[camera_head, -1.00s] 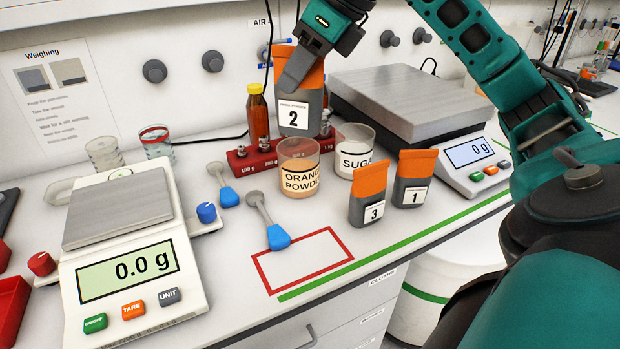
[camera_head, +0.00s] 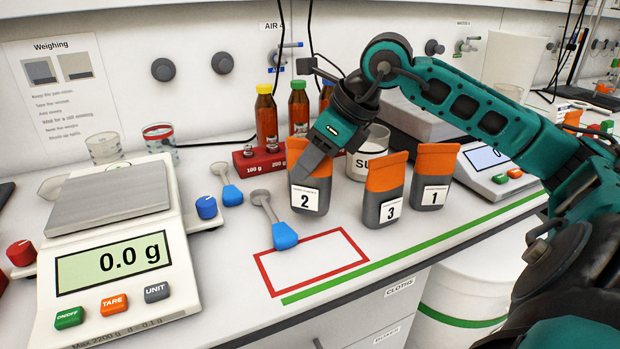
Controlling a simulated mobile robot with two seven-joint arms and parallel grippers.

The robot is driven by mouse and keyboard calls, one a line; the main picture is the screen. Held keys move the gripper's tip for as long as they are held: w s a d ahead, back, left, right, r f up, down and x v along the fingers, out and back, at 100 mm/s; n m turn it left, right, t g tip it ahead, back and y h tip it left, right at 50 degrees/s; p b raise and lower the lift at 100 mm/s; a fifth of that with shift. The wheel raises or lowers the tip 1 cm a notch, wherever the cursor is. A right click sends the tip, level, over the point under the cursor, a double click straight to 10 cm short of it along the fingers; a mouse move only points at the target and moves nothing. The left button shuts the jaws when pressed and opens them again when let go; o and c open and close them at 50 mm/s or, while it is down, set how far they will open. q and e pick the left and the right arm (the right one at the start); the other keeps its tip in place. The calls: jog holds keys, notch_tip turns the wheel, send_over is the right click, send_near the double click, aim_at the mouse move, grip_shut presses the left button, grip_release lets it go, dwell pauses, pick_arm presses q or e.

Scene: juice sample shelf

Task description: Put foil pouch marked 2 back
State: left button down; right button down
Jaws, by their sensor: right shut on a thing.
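The foil pouch marked 2 (camera_head: 308,190), grey with an orange top, is upright at the left end of the pouches. My right gripper (camera_head: 302,168) is shut on its upper part from above. Its base is at or just above the bench; I cannot tell if it touches. Pouch 3 (camera_head: 383,190) stands just to its right, and pouch 1 (camera_head: 434,176) stands right of that. The orange powder beaker is hidden behind pouch 2 and my gripper. My left gripper is not in view.
Two blue-handled scoops (camera_head: 285,236) lie left of pouch 2. A balance (camera_head: 112,265) reading 0.0 g stands at left. The sugar beaker (camera_head: 366,165) and red weight block (camera_head: 262,160) are behind.

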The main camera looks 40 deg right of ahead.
aim_at(311, 196)
notch_tip(311, 196, down, 2)
jog(key=shift+f, duration=0.15)
jog(key=shift+f+b, duration=0.1)
jog(key=shift+b, duration=0.25)
jog(key=c, duration=1.3)
grip_release()
jog(key=shift+f, duration=0.15)
jog(key=o, duration=0.5)
jog(key=shift+c, duration=0.2)
